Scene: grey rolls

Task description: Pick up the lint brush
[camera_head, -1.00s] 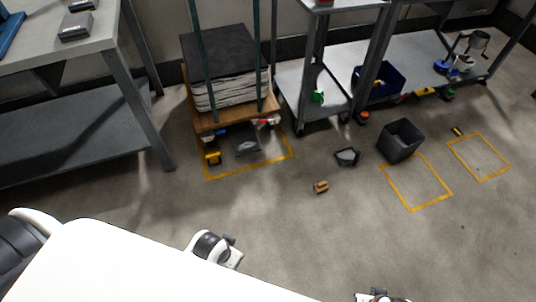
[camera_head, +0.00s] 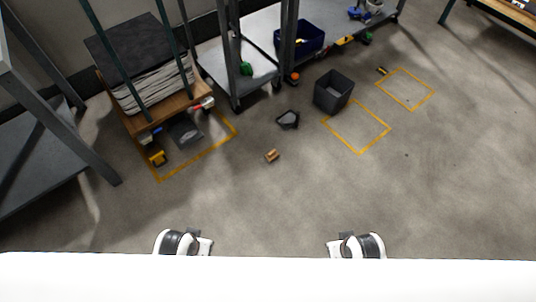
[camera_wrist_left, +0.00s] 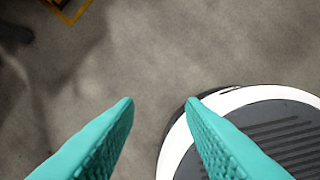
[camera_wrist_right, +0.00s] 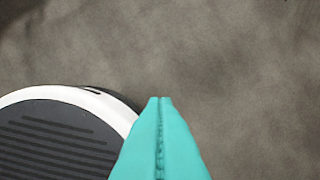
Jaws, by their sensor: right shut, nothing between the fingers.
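A small brown block-like thing (camera_head: 272,156) lies on the open floor in the head view. It may be the lint brush, but it is too small to be sure. My left gripper (camera_wrist_left: 160,102) shows in the left wrist view with its teal fingers apart and only floor between them. My right gripper (camera_wrist_right: 160,100) shows in the right wrist view with its teal fingers pressed together and nothing held. Both grippers are well short of the brown thing, and neither touches anything.
A grey bin (camera_head: 333,92) and a small dark tray (camera_head: 288,119) stand beyond the brown thing. A loaded wooden cart (camera_head: 172,112) is at left, by a grey table (camera_head: 48,172). Shelving with a blue crate (camera_head: 300,39) stands behind. The near floor is clear.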

